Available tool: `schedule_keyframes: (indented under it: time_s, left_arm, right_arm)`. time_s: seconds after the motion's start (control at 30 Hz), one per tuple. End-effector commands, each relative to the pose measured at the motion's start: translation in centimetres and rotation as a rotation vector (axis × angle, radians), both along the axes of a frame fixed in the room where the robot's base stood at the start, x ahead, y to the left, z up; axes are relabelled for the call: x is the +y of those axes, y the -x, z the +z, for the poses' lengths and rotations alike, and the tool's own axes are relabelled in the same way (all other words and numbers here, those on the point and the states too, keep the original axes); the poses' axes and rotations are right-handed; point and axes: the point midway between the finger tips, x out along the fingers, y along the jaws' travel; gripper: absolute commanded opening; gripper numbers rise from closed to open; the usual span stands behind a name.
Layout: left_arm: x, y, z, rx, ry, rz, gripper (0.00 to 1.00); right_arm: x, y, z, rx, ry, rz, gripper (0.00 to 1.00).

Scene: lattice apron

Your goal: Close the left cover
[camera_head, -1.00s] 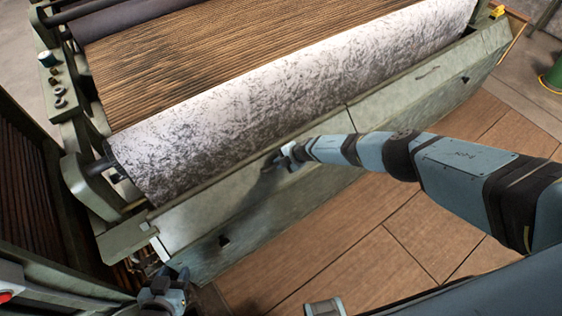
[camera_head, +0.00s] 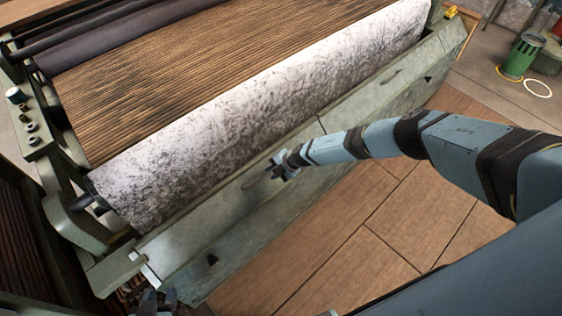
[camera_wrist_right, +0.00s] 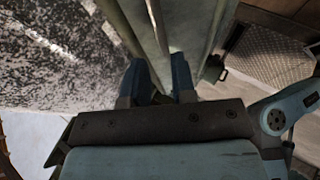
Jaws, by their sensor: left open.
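The left cover (camera_head: 225,207) is the long grey-green panel in front of the speckled roll; a seam parts it from the right cover (camera_head: 375,95). It lies sloping along the machine's front. My right gripper (camera_head: 278,166) is at its face, beside the slim handle (camera_head: 256,180). In the right wrist view its two fingers (camera_wrist_right: 158,78) stand apart, with pale panel edges beyond them; whether they touch the cover I cannot tell. My left gripper (camera_head: 157,300) is open at the bottom edge, below the cover's left end, partly cut off.
The machine's side frame (camera_head: 75,215) stands at left. The plank floor (camera_head: 350,240) in front is clear. A green bin (camera_head: 521,57) stands far right.

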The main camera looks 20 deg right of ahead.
Motion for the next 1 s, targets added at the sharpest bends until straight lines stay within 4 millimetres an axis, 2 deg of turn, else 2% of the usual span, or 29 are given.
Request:
schedule_keyframes:
  time_s: [0.03, 0.1, 0.3, 0.9, 1.0]
  left_arm:
    - [0.0, 0.0, 0.9, -0.002, 0.001, 0.0, 0.43]
    - [0.0, -0.1, 1.4, -0.004, 0.001, 0.0, 0.43]
    - [0.0, -0.1, 1.9, -0.005, 0.001, 0.0, 0.43]
    - [0.0, 0.1, 1.5, 0.004, -0.001, 0.0, 0.43]
    - [0.0, 0.0, 1.6, 0.003, -0.001, 0.0, 0.43]
  right_arm:
    - [-0.7, 0.3, 1.3, 0.0, 0.0, 0.001, 0.25]
    - [-1.3, 0.8, 2.2, 0.0, -0.001, 0.001, 0.25]
    - [-2.4, 1.7, 3.7, 0.0, 0.0, 0.001, 0.25]
    - [-2.6, 1.9, 3.9, 0.0, -0.001, 0.001, 0.25]
    - [-1.8, 2.4, 3.7, 0.003, -0.013, -0.001, 0.25]
